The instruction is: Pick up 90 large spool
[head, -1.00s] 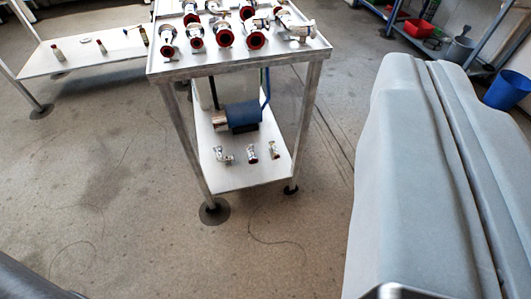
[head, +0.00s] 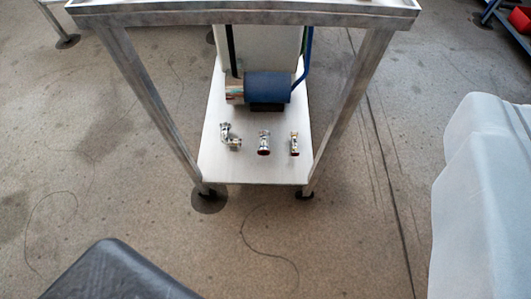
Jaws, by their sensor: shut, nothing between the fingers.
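Several shiny metal pipe fittings stand or lie on the white lower shelf (head: 245,170) of the metal table. The left one (head: 230,137) looks bent like a 90-degree elbow and may be the 90 large spool. A short straight fitting (head: 264,142) with a reddish end is in the middle, and a slimmer one (head: 295,144) is on the right. They are small in the picture, so I cannot tell the exact type. My gripper is not in view, and nothing touches the fittings.
The table's top edge (head: 245,14) overhangs the shelf, with legs (head: 150,100) on both sides. A blue cylindrical motor (head: 268,87) sits behind the fittings, before a pale box (head: 265,45).

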